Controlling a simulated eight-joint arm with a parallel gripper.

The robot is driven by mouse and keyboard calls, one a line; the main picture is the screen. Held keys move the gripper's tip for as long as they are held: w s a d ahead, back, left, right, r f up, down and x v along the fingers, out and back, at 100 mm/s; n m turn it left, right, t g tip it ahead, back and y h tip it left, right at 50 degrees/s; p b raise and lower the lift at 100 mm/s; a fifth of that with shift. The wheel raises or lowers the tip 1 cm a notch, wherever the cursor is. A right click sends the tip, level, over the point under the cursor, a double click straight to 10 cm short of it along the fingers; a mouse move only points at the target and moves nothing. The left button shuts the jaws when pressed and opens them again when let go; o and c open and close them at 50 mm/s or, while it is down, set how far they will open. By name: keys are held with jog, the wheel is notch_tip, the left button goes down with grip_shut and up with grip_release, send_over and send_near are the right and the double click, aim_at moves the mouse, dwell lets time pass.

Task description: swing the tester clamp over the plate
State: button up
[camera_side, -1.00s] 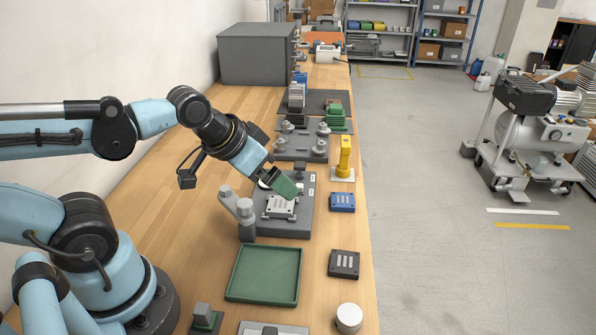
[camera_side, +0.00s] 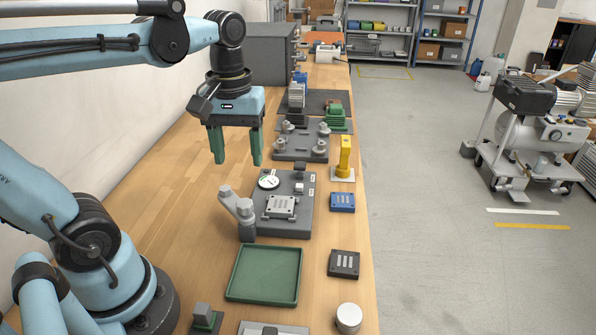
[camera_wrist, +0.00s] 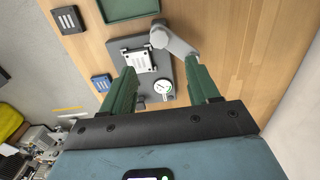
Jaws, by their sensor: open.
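The tester is a dark grey base (camera_side: 299,225) on the bench with a pale plate (camera_side: 281,207) on it and a round white dial (camera_side: 268,182) behind the plate. The grey tester clamp (camera_side: 238,206) stands at the base's left edge, its arm pointing back and left, beside the plate and not over it. My gripper (camera_side: 238,163) is open and empty, green fingers pointing down, above the bench behind and left of the clamp. In the wrist view the clamp (camera_wrist: 179,43), plate (camera_wrist: 139,61) and dial (camera_wrist: 167,88) show beyond my fingers (camera_wrist: 161,72).
A green tray (camera_side: 264,274) lies in front of the tester. A blue block (camera_side: 342,202), a black block (camera_side: 344,264) and a yellow part (camera_side: 344,158) stand to its right. A grey fixture plate (camera_side: 300,148) lies behind. The bench to the left is clear.

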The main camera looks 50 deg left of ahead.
aim_at(245, 202)
jog(key=shift+f, duration=5.15)
grip_shut()
